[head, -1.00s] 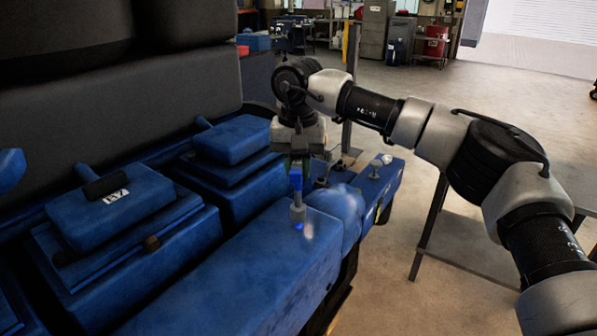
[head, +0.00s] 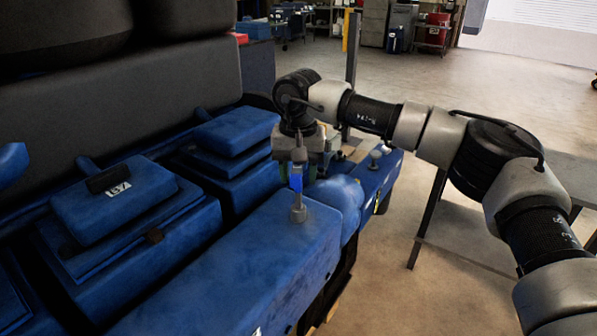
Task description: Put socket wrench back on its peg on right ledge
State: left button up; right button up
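The socket wrench (head: 297,181) stands upright at the far end of the blue right ledge (head: 240,265). It has a blue handle and a grey lower end, which appears to meet a small grey base or peg (head: 298,214) on the ledge top. My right gripper (head: 298,158) points down at the wrench's upper end, overlapping it in this view. Its fingers are small and partly hidden, so I cannot tell whether they grip the handle or stand just behind it. My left gripper is not in view.
Blue engine covers (head: 115,200) with dark handles stand left of the ledge, below a large dark block (head: 120,90). A rounded blue part (head: 337,195) and a pale knob (head: 375,155) lie beyond the wrench. A grey table (head: 480,235) stands at right; open floor lies between.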

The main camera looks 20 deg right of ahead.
notch_tip(320, 180, up, 5)
jog(key=b, duration=0.3)
jog(key=shift+s+f, duration=0.1)
jog(key=shift+f, duration=0.05)
notch_tip(320, 180, up, 6)
